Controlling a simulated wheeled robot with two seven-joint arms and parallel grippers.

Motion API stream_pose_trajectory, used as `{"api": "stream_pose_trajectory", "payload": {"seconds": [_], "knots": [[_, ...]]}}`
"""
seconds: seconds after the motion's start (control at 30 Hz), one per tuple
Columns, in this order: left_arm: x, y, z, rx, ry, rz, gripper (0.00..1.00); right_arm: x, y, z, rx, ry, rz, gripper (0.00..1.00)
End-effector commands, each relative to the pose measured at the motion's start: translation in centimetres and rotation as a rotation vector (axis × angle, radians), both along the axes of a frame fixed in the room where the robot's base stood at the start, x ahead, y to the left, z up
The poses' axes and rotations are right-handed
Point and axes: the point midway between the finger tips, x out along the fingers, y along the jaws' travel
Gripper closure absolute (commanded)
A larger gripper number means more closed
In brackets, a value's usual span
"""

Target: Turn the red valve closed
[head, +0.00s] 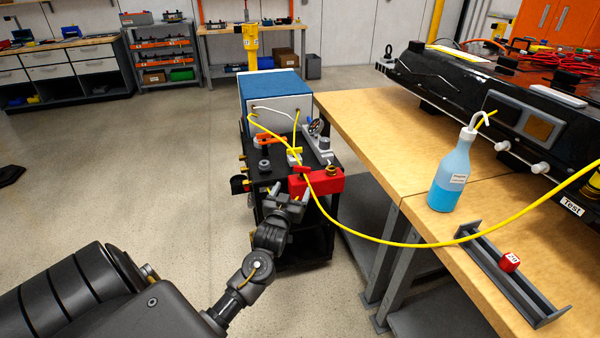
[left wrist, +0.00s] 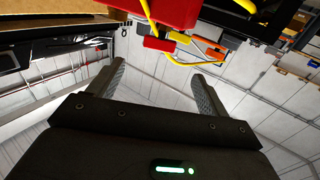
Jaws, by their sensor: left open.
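A red block (head: 328,182) sits at the front of the black cart, with a small red valve handle (head: 302,170) at its upper left. In the left wrist view the red block (left wrist: 165,12) is at the top edge, and the red handle (left wrist: 158,44) shows just beyond and between my fingertips. My left gripper (head: 292,191) is open and empty, in front of the block; its two fingers (left wrist: 158,70) are spread wide in the wrist view. I see no contact with the handle. My right gripper is not in view.
A yellow hose (head: 400,243) arcs from the cart over the workbench (head: 352,115) at the right. An orange handle (head: 270,139), gauge and fittings crowd the cart top. A blue bottle (head: 455,172) and a tray (head: 512,278) stand on the bench.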

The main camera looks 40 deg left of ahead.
Motion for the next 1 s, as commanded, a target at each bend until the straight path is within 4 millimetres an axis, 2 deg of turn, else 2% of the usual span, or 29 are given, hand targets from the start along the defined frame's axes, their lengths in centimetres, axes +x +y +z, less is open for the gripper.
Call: {"api": "stream_pose_trajectory", "payload": {"seconds": [0.3, 0.5, 0.7, 1.0], "knots": [[5.1, 2.3, 0.0, 0.000, 0.001, -0.001, 0.22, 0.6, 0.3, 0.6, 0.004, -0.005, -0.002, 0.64], [7.8, 3.6, 0.0, 0.000, 0.001, -0.001, 0.22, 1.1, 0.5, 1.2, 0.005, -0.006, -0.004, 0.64], [9.1, 4.1, 0.0, -0.001, 0.002, -0.002, 0.22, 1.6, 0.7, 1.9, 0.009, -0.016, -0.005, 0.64], [9.2, 4.2, 0.0, -0.001, 0.002, -0.002, 0.23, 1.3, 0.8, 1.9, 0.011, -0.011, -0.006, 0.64]]}}
